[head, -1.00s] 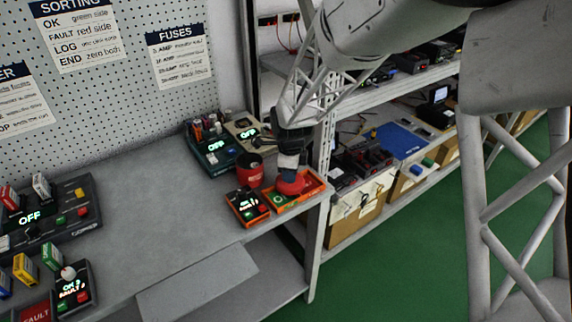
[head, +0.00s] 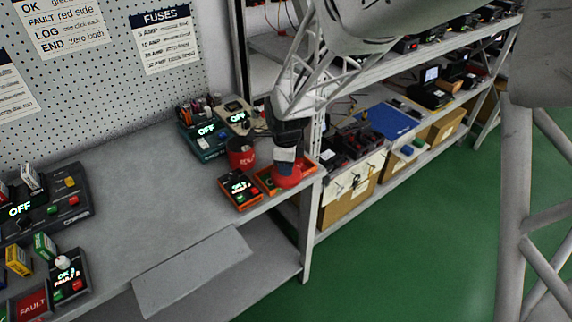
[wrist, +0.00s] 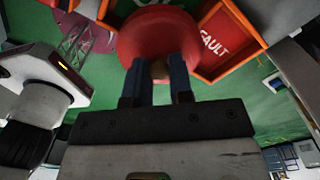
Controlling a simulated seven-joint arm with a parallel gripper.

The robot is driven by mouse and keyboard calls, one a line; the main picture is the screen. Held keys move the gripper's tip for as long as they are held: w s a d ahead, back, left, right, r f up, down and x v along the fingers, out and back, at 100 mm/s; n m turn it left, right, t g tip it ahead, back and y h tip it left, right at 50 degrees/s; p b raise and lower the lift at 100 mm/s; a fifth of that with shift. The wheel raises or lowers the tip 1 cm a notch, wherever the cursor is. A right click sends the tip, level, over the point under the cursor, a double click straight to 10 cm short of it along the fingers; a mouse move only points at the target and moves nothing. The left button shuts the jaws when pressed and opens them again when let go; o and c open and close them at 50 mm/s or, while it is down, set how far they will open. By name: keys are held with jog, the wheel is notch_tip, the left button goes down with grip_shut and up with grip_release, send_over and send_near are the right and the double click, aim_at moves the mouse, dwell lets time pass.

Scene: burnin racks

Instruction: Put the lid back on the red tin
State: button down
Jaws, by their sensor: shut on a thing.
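The red tin (head: 241,152) stands upright on the grey bench in the head view, with a dark top that looks open. My gripper (head: 287,160) is to the right of the tin, pointing down. It is shut on the red lid (head: 288,178), which is over the orange tray and apart from the tin. In the wrist view, the round red lid (wrist: 158,28) sits at the tips of my gripper's two blue fingers (wrist: 160,72), with a small brownish knob between them. The lid's underside is hidden.
The orange sorting tray (head: 264,188) lies under the lid near the bench's right end; its red FAULT panel (wrist: 218,36) shows in the wrist view. A small orange-framed device (head: 240,190) is in front of the tin. Teal and beige testers (head: 203,138) stand behind. The bench's middle is clear.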

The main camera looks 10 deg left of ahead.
jog(key=shift+a, duration=0.15)
jog(key=w+a+r, duration=0.3)
jog(key=a+r, duration=0.2)
jog(key=a, duration=0.2)
jog(key=w+a+r, duration=0.3)
jog(key=a+r, duration=0.3)
jog(key=a, duration=0.2)
jog(key=shift+w, duration=0.4)
jog(key=shift+f, duration=0.2)
jog(key=shift+f, duration=3)
jog(key=shift+f, duration=0.2)
dwell(0.4)
jog(key=shift+c, duration=2.3)
grip_release()
